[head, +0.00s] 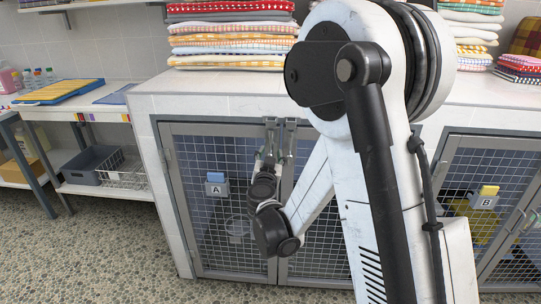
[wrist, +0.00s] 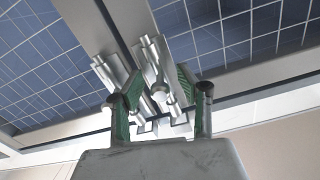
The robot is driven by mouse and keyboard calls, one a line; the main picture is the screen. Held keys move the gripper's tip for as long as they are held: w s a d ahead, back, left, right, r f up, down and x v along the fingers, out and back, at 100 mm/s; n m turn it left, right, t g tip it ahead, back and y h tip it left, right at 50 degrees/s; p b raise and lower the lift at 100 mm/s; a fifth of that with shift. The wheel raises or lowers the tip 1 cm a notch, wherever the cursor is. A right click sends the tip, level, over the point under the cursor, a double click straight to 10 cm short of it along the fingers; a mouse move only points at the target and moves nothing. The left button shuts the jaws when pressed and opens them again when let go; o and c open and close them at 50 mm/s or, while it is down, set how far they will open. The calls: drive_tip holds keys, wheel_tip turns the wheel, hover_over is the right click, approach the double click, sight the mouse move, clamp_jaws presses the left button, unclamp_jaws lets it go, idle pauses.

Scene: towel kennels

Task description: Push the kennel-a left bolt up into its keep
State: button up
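Kennel A (head: 212,128) has two grey-framed mesh doors with a label plate "A" (head: 216,188). At the top, where the doors meet, are two metal bolts, the left bolt (head: 270,124) and the right bolt (head: 291,125). My gripper (head: 267,158) is just below the left bolt in the head view. In the wrist view, which looks upside down, my gripper (wrist: 157,82) has its green-padded fingers apart, with one bolt (wrist: 158,62) between them. The other bolt (wrist: 112,72) lies outside the left finger. Whether a pad touches the bolt, I cannot tell.
Folded towels (head: 230,38) are stacked on the white counter (head: 200,84) above the kennels. Kennel B's label (head: 484,202) is at the right. A shelf unit with a grey bin (head: 95,164) and a wire basket (head: 125,175) stands at the left. The floor in front is clear.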

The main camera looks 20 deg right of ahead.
sight(271, 142)
drive_tip(key=shift+c, duration=0.5)
clamp_jaws()
drive_tip(key=shift+w+r+p, duration=0.1)
drive_tip(key=shift+r+p, duration=0.9)
drive_tip(key=shift+r, duration=0.85)
drive_tip(key=shift+o, duration=0.5)
unclamp_jaws()
drive_tip(key=shift+f, duration=0.1)
